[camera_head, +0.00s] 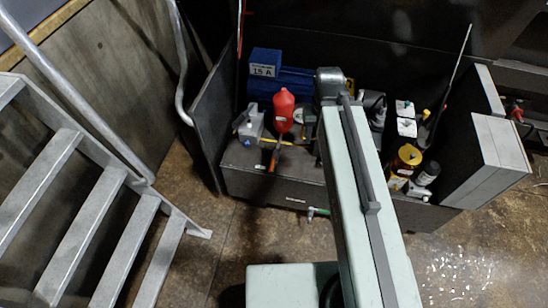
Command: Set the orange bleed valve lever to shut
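A thin orange handle (273,158) slants downward in the equipment bay, just below a red bottle (284,108). It looks like the orange lever, but I cannot tell for sure, and its pivot and any position marks are too small to read. My pale green arm reaches up through the middle of the view and ends at a grey joint. My gripper's fingers cannot be made out; the arm hides the area behind and below that joint. I see no contact between my arm and the orange handle.
A grey-black bay (299,186) holds a blue box (265,62), several bottles and canisters. A green handle (318,211) sticks out below its front edge. Metal stairs (115,239) stand at the left. A grey panel (489,150) stands at the right. Bare floor lies in front.

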